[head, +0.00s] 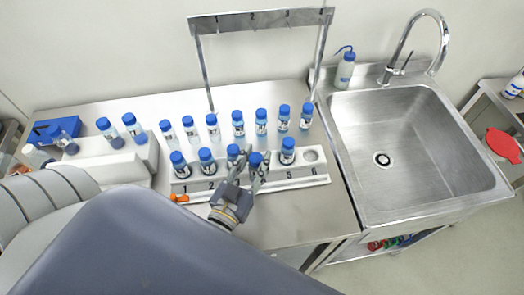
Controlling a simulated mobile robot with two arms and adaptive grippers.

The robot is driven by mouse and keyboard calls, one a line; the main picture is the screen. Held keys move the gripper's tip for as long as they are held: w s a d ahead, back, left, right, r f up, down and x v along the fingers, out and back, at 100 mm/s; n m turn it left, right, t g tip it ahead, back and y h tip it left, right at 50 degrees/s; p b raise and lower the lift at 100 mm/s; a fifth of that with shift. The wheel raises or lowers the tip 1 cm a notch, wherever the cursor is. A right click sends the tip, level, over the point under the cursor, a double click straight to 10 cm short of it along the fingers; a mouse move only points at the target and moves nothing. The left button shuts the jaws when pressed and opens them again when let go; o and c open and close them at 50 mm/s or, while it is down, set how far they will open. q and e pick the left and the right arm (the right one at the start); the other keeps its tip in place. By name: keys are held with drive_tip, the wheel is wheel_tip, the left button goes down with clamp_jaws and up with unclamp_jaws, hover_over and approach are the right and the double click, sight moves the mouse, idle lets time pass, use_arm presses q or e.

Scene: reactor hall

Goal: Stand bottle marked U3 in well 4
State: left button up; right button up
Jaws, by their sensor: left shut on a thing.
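A white rack (325,179) with numbered wells stands on the steel bench. Blue-capped bottles stand in wells 1 (180,164), 2 (207,160), 3 (232,153) and 5 (287,151). Well 6 (311,154) is empty. My left gripper (256,173) is shut on a blue-capped bottle (256,158) at well 4. The fingers hide most of this bottle and the well, so I cannot tell whether its base is seated. Its marking is not readable. My right gripper is not in view.
A row of blue-capped bottles (238,123) stands behind the rack. More bottles (130,123) are at the left by a white block (110,166) and blue holder (40,131). An overhead frame (257,20) rises behind. A sink (410,145) lies right.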

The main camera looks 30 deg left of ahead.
use_arm(q)
drive_tip(key=w+f+b, duration=0.1)
drive_tip(key=w+b, duration=0.1)
drive_tip(key=w+a+f+b, duration=0.1)
drive_tip(key=w+f+b, duration=0.1)
drive_tip(key=w+a+f+b, duration=0.1)
drive_tip(key=w, duration=0.1)
drive_tip(key=shift+w+a+f+b, duration=0.1)
drive_tip(key=shift+w+f+b, duration=0.15)
drive_tip(key=shift+w+b, duration=0.15)
drive_tip(key=shift+r, duration=0.15)
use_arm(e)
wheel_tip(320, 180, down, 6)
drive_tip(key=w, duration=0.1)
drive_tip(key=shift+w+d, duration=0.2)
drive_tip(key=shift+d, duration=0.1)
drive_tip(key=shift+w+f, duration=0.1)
use_arm(q)
drive_tip(key=o, duration=0.7)
drive_tip(key=shift+f, duration=0.2)
drive_tip(key=shift+c, duration=0.2)
drive_tip(key=shift+o, duration=0.5)
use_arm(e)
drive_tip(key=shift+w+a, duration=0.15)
